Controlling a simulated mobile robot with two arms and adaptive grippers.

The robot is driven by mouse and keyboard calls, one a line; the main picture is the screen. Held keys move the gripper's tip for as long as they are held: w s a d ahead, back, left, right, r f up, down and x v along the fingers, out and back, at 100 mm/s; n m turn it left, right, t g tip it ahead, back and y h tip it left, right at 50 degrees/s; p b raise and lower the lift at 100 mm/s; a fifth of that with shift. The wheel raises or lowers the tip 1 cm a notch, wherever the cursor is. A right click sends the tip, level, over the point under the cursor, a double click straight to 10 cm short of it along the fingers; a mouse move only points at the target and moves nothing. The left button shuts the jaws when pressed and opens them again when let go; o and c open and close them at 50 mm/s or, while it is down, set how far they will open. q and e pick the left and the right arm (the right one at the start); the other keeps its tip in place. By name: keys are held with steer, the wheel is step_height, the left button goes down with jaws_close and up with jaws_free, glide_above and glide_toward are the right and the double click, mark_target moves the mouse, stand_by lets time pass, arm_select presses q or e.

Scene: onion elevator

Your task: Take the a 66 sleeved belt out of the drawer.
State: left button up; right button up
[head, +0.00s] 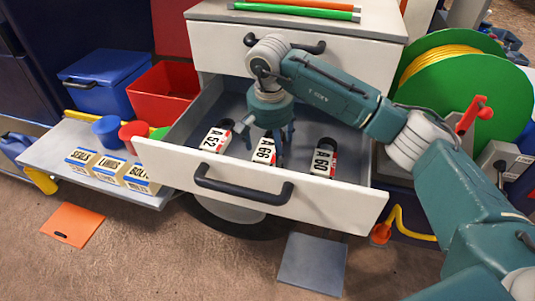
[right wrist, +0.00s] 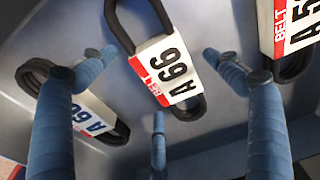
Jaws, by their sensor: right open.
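The drawer (head: 285,213) is pulled open, and three belts in white and red sleeves lie in it. The A 66 sleeved belt (head: 263,151) is the middle one, a black loop in a printed sleeve. In the right wrist view the A 66 belt (right wrist: 168,70) lies between my spread fingers. My right gripper (head: 268,132) is open, reaching down into the drawer over the A 66 belt; its fingers also show in the right wrist view (right wrist: 158,90). It holds nothing. My left gripper is not in view.
The A 52 belt (head: 215,138) lies to the left and the A 60 belt (head: 323,160) to the right in the drawer. The drawer front with its black handle (head: 243,188) stands before the gripper. A shelf (head: 45,155) with small boxes is at left; a green reel (head: 440,85) is at right.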

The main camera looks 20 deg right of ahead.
steer(key=shift+c, duration=0.3)
steer(key=c, duration=1.3)
steer(key=shift+c, duration=0.2)
